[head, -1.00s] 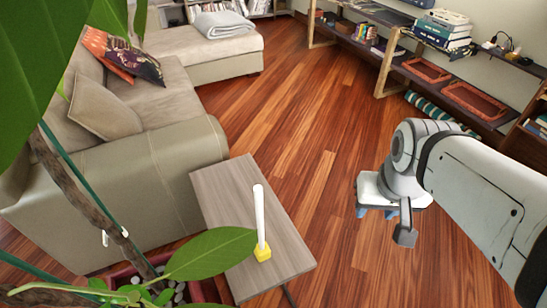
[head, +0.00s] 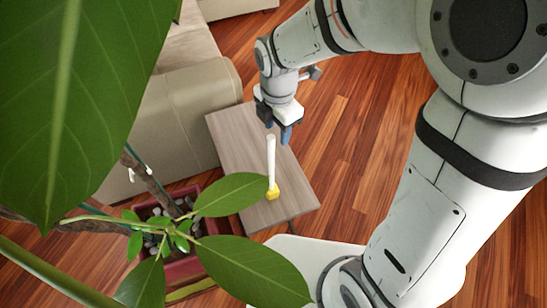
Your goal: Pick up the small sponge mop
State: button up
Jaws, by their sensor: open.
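I cannot tell whether a finger touches the handle. A leaf tip reaches close to the sponge head's left side.
A large plant with broad leaves (head: 238,266) fills the left and lower left, its red pot (head: 183,264) beside the table. A beige sofa (head: 190,110) stands behind the table. Wooden floor (head: 345,150) to the right is open.

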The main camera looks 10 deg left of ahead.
aim_at(271, 146)
jog(key=shift+s+a+f+n, duration=0.1)
jog(key=shift+a+n, duration=0.45)
jog(key=shift+n, duration=0.05)
jog(key=shift+a+f, duration=0.15)
jog(key=shift+f, duration=0.1)
notch_tip(271, 146, down, 8)
jog(key=shift+r+p, duration=0.25)
jog(key=shift+p, duration=0.6)
grip_shut()
